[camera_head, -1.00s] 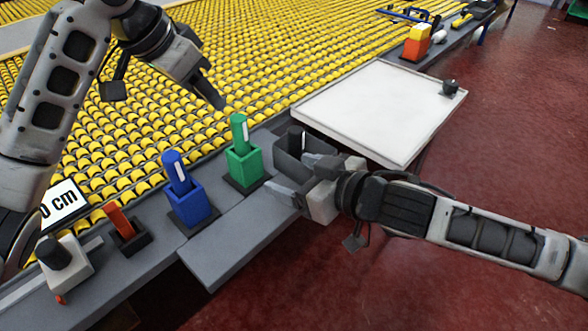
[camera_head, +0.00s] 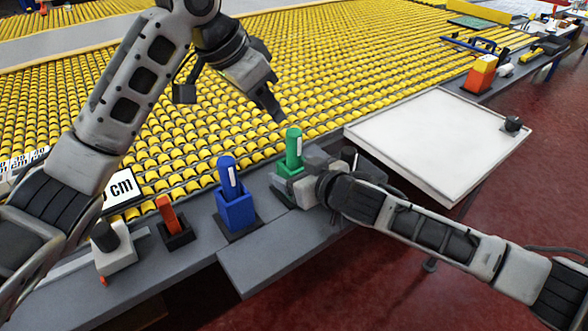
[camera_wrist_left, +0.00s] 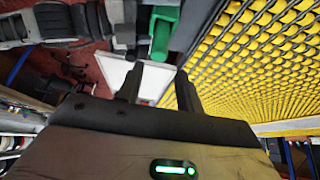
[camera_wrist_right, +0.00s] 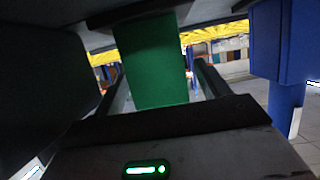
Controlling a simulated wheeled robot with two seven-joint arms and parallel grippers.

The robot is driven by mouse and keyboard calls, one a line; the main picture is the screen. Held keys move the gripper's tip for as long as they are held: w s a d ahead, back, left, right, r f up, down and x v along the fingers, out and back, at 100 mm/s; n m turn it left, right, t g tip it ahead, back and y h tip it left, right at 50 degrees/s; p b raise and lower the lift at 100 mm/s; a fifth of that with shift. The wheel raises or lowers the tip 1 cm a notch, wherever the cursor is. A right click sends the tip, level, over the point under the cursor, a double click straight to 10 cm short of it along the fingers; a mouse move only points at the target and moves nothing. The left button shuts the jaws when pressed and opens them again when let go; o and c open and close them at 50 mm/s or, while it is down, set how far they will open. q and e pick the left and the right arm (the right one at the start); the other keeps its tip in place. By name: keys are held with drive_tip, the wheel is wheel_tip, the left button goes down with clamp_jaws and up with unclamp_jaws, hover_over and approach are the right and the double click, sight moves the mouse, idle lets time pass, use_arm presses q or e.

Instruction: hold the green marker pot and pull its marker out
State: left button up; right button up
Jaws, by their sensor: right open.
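The green marker (camera_head: 293,148) stands upright in the green pot (camera_head: 284,170), which is mostly hidden by my right gripper in the head view. My right gripper (camera_head: 284,190) is low at the pot, open. In the right wrist view the green pot (camera_wrist_right: 152,62) fills the space between its two fingers (camera_wrist_right: 158,95); contact cannot be told. My left gripper (camera_head: 274,112) is empty and above and slightly left of the marker, fingers pointing down. In the left wrist view its fingers (camera_wrist_left: 158,88) are apart, with the green marker (camera_wrist_left: 162,35) beyond them.
A blue pot (camera_head: 237,211) with a blue marker stands left of the green one, then a red marker (camera_head: 167,213) in a dark holder and a white-grey block (camera_head: 113,250). A white board (camera_head: 440,140) lies to the right. Yellow rollers (camera_head: 200,130) spread behind.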

drive_tip(key=shift+w+a+f, duration=0.15)
drive_tip(key=shift+w+a, duration=0.05)
drive_tip(key=shift+w, duration=0.1)
drive_tip(key=shift+c, duration=0.3)
